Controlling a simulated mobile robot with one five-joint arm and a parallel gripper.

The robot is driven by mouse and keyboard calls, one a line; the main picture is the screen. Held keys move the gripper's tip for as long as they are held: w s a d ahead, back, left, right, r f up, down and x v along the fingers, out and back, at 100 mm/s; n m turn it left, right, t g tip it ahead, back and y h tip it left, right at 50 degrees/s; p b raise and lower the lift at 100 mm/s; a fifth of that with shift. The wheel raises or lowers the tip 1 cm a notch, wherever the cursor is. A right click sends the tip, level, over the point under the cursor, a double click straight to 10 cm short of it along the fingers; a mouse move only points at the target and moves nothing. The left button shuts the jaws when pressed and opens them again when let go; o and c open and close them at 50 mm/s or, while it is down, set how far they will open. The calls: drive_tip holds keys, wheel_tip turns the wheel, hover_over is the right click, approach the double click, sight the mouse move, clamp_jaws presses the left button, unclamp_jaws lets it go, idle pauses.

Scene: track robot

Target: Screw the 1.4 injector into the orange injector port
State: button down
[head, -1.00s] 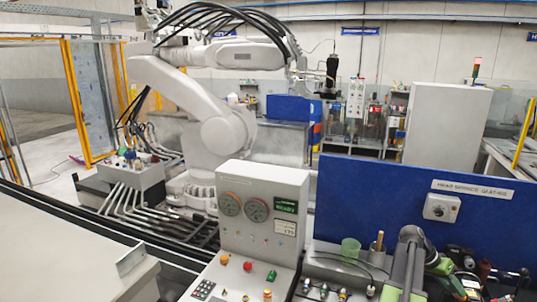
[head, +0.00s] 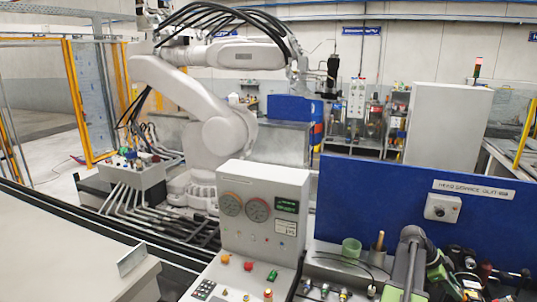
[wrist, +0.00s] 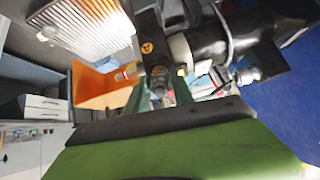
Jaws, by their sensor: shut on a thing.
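In the wrist view, my gripper (wrist: 160,84) shows narrow green jaws past the dark edge of the large green housing. The jaws are shut on a small metal fitting (wrist: 158,79), which appears to be the injector. Its 1.4 marking cannot be read. An orange block (wrist: 97,90) is just left of the jaws, with a small red-tipped piece (wrist: 127,72) at its right edge. I cannot tell whether this block is the orange injector port, or whether the fitting touches it. In the head view, my grey and green arm reaches down at the lower right; the gripper tips are not distinguishable.
A control panel (head: 262,215) stands left of my arm. A blue partition (head: 390,200) rises behind the bench. A green cup (head: 351,248) and several small fittings (head: 325,290) are left of my arm. Dark clutter (head: 480,265) crowds the bench at right.

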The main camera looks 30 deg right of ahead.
drive_tip(key=m, duration=0.4)
drive_tip(key=shift+m, duration=0.3)
drive_tip(key=m, duration=1.2)
drive_tip(key=shift+s, duration=0.1)
drive_tip(key=c, duration=1.1)
unclamp_jaws()
drive_tip(key=shift+d, duration=0.1)
